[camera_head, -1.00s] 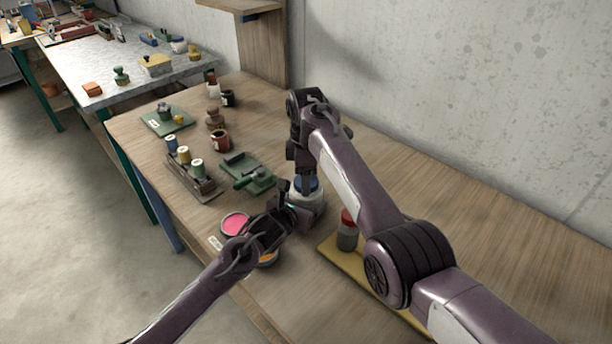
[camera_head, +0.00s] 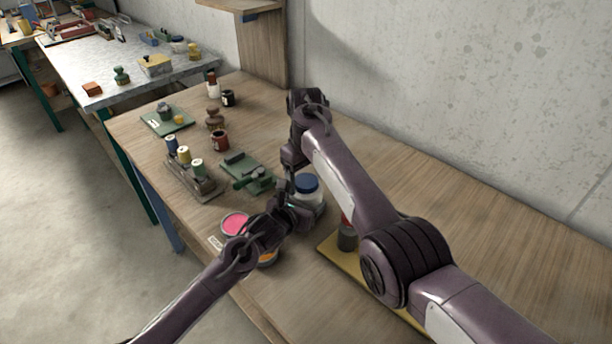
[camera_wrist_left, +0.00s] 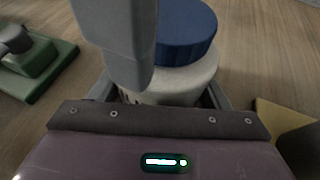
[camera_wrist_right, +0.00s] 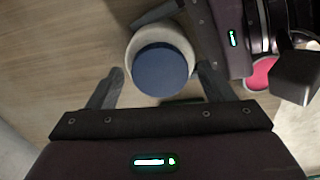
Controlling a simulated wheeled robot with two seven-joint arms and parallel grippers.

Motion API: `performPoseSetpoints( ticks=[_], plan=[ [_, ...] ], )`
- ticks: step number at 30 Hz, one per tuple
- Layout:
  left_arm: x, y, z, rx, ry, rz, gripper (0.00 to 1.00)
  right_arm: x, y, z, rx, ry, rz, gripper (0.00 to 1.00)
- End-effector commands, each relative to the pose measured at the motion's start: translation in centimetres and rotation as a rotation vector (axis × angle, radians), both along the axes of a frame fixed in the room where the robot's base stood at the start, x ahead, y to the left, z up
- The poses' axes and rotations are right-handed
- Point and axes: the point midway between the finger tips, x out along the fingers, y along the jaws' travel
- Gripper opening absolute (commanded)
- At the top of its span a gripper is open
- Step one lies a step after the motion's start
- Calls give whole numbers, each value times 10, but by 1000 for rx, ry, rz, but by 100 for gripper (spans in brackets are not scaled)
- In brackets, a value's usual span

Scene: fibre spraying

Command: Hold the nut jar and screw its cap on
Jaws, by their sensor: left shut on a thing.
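The nut jar (camera_head: 311,199) is a pale, squat jar standing on the wooden bench, with the blue cap (camera_head: 306,183) on its top. My left gripper (camera_head: 300,214) is shut around the jar's body; its fingers flank the pale jar (camera_wrist_left: 185,82) below the cap (camera_wrist_left: 187,35) in the left wrist view. I cannot tell how tightly the cap is seated.
A pink-topped tub (camera_head: 235,223) and an orange one (camera_head: 267,258) stand near my left arm. A green fixture (camera_head: 247,172) and a spool rack (camera_head: 190,178) are at left. A red-topped bottle (camera_head: 347,236) stands by a yellow board (camera_head: 345,262). The bench's right side is clear.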

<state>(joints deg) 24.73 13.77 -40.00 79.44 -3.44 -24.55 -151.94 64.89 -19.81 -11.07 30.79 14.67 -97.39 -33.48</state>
Motion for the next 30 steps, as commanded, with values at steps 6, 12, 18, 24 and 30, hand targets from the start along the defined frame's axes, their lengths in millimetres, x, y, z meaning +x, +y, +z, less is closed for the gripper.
performPoseSetpoints(
  ticks=[6,12,18,24,30],
  plan=[
    [0,0,0,0,1,0,6,0,0,0,-1,1,1,75],
    [0,0,0,0,1,0,6,1,0,10,1,-2,2,75],
    [0,0,0,0,1,0,6,1,0,37,1,-2,1,75],
    [0,0,-1,0,1,0,6,0,0,45,-1,2,1,75],
    [0,0,0,0,1,0,6,0,0,45,0,4,6,71]
  ],
)
